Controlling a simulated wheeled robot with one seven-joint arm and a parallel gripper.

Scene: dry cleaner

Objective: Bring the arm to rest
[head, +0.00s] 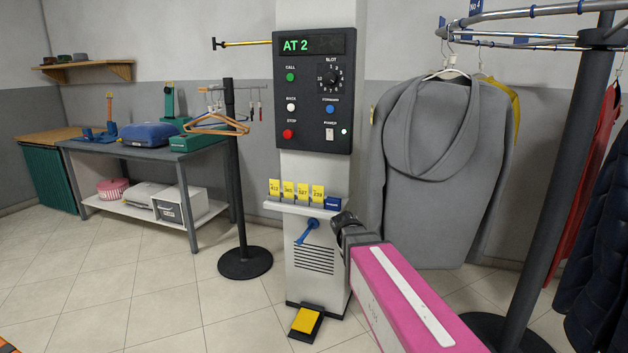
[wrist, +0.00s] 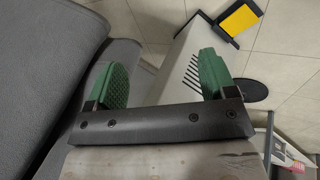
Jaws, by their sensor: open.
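In the wrist view my gripper (wrist: 163,78) has its two green pads wide apart, with nothing between them. Beyond the gap are the pale column and floor tiles. In the head view my pink arm reaches up from the lower right, and its dark end is beside the lower column, left of the grey coat (head: 435,170). The jaws cannot be made out there. A grey surface, apparently the coat, fills the left of the wrist view (wrist: 50,40), close to the left pad; whether they touch cannot be told.
The control column (head: 300,180) shows "AT 2" on its panel (head: 313,95). A ticket shelf (head: 290,210) juts from it above a blue lever (head: 307,231). A yellow pedal (head: 305,321) lies at its foot. A dark post (head: 565,170) carries the garment rail.

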